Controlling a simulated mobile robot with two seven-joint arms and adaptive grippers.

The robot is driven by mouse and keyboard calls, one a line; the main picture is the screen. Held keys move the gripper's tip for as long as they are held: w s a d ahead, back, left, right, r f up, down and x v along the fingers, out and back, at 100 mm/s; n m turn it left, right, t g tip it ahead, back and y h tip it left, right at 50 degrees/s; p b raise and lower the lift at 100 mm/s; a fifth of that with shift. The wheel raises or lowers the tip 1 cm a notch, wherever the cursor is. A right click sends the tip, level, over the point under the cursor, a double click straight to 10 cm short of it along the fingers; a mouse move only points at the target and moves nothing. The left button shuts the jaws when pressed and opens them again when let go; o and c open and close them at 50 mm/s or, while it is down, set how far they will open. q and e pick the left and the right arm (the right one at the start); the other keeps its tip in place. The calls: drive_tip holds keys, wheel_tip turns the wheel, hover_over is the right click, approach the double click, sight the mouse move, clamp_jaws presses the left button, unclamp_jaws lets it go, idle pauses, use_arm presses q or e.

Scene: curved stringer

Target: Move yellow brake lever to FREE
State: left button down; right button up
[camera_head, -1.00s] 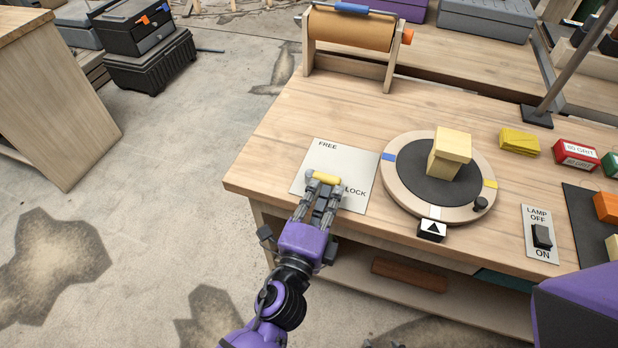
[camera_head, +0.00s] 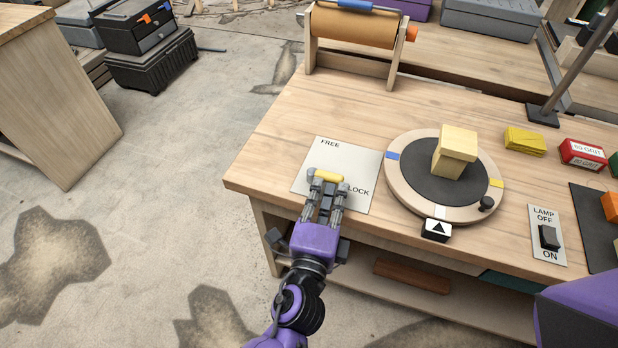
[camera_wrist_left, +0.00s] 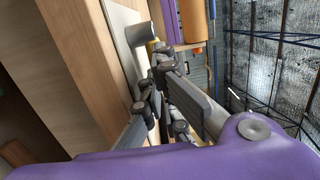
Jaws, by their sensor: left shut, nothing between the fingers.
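The yellow brake lever (camera_head: 328,175) sits over a pale plate (camera_head: 352,160) marked FREE at its upper left and LOCK at its right. The lever lies between the two labels, with its lower part hidden by my fingers. My left gripper (camera_head: 327,190) is shut and empty, its fingertips right at the lever's near side; I cannot tell whether they touch. In the left wrist view a bit of the yellow lever (camera_wrist_left: 152,45) shows just beyond the fingers (camera_wrist_left: 160,70), by a grey cylindrical part. My right gripper is not in view.
Right of the plate is a round turntable (camera_head: 408,187) bearing a wooden block (camera_head: 455,150). A lamp switch (camera_head: 548,237) sits farther right. A paper roll (camera_head: 352,30) stands behind. Bare tabletop lies left of and behind the plate.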

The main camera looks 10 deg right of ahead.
sight(340, 180)
use_arm(q)
drive_tip(key=shift+w+d+y+b, duration=0.1)
drive_tip(key=shift+d+y+b, duration=0.2)
drive_tip(key=shift+d+b, duration=0.15)
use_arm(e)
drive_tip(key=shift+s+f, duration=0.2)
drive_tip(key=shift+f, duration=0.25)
use_arm(q)
drive_tip(key=shift+w+d, duration=0.65)
drive_tip(key=shift+d, duration=0.2)
drive_tip(key=shift+w+d, duration=0.2)
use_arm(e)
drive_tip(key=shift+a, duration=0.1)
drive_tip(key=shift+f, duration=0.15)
